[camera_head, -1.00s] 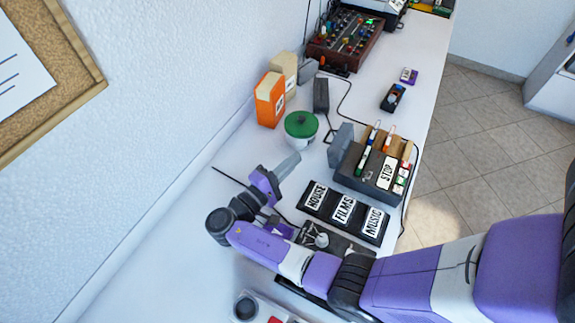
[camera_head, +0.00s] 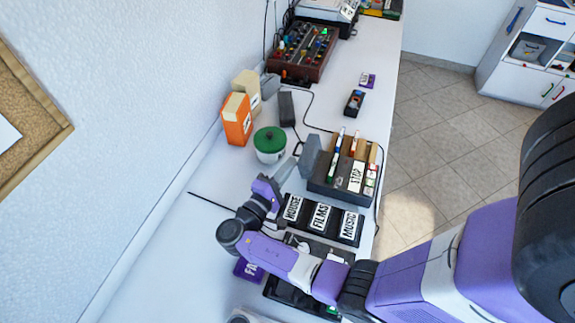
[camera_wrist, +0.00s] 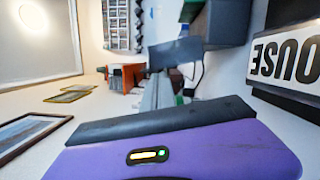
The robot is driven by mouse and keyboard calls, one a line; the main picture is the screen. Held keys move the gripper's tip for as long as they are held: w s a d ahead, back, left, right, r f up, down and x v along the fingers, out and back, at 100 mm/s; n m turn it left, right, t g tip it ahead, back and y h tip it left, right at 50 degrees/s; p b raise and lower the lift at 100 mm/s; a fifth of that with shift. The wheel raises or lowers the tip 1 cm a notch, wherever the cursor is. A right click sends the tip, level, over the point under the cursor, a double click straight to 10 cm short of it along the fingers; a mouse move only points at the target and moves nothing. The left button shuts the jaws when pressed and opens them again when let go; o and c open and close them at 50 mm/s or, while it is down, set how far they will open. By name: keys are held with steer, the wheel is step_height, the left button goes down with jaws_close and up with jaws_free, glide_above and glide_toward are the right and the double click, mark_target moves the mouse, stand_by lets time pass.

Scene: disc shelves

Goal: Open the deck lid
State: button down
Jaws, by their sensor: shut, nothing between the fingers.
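My gripper (camera_head: 287,169) is shut and empty, its grey fingers pointing up the table between the green-lidded pot and the label rack. In the wrist view the gripper (camera_wrist: 160,92) points toward the grey upright panel and the orange box. A dark flat unit (camera_head: 330,250) lies just below the rack, mostly hidden by my arm; it may be the deck, but I cannot tell whether its lid is open. The black rack (camera_head: 334,222) with HOUSE, FILMS and MUSIC labels is right of the gripper; its HOUSE label (camera_wrist: 286,60) is upside down in the wrist view.
A green-lidded pot (camera_head: 270,145), an orange box (camera_head: 237,120) and a grey upright panel (camera_head: 311,156) stand ahead of the gripper. A dark pen box (camera_head: 330,190) marked STOP is behind the rack. The table's left strip is mostly clear.

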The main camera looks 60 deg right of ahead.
steer(key=s+r+m, duration=0.1)
steer(key=m, duration=0.1)
steer(key=s+r+m, duration=0.1)
steer(key=m, duration=0.1)
steer(key=shift+d+y, duration=0.15)
steer(key=shift+y, duration=0.15)
